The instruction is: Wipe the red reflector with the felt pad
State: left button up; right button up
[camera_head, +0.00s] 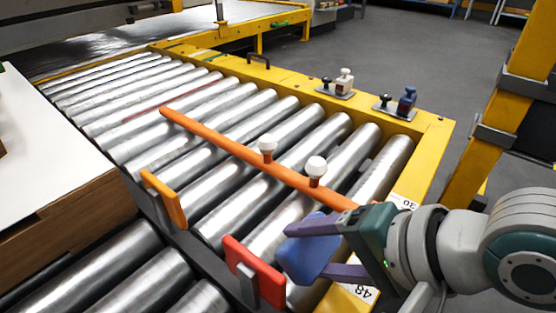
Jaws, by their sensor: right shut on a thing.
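The red reflector (252,265) is an upright red plate on a grey bracket at the near side rail of the roller conveyor. My right gripper (306,250) comes in from the right with its purple fingers shut on a blue pad, which I take as the felt pad (304,262). The pad is just right of the reflector and meets its right end in the picture. I cannot tell whether they touch. Part of the pad is hidden behind the upper finger. My left gripper is not in view.
An orange bar (225,145) with two white knobs crosses the rollers and ends close by my right gripper. An orange reflector (164,200) stands farther left on the rail. A white-topped board (45,150) is at left.

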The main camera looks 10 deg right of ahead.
jog(key=shift+s+a+p, duration=0.5)
jog(key=shift+a+p, duration=0.05)
jog(key=shift+a, duration=0.15)
